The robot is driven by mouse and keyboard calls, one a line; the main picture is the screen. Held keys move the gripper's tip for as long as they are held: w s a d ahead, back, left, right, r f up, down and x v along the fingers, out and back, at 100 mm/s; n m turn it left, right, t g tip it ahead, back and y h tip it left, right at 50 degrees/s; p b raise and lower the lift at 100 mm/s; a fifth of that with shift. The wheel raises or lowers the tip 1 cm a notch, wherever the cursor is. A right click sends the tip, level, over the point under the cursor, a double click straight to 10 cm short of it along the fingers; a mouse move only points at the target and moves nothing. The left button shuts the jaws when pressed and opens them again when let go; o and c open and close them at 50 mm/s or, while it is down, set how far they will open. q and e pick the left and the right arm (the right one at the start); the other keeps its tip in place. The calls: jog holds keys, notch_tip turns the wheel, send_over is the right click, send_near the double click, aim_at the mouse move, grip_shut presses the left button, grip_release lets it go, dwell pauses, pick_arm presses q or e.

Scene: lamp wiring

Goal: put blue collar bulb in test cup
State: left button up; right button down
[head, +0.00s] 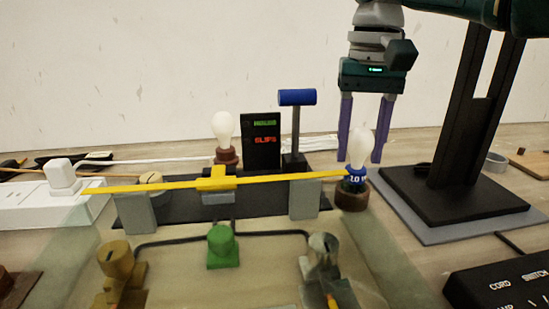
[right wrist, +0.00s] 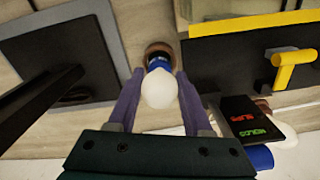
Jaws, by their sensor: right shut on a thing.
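The blue collar bulb (head: 361,146) has a white globe and a blue collar marked with small white print. It stands about upright between the purple fingers of my right gripper (head: 361,160), which is shut on it. In the right wrist view the globe (right wrist: 159,89) is between the fingers, with the blue collar beyond it. A brown round cup (head: 352,197) is directly below the collar, at the right end of the yellow bar. The collar overlaps the cup's mouth; I cannot tell how deep it sits. The cup also shows in the right wrist view (right wrist: 157,49). My left gripper is out of view.
A second white bulb (head: 223,130) stands in a reddish base beside a black display (head: 261,142). A blue-topped post (head: 297,98) is right of that. The yellow bar (head: 130,187) spans left of the cup. A black stand (head: 455,195) rises at right.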

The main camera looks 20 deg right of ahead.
aim_at(359, 156)
jog(key=shift+f+b, duration=0.35)
jog(key=shift+f, duration=1.55)
jog(key=shift+f, duration=0.1)
jog(key=shift+c, duration=1.6)
grip_release()
notch_tip(359, 156, up, 12)
jog(key=shift+r+p, duration=0.15)
jog(key=shift+p, duration=0.8)
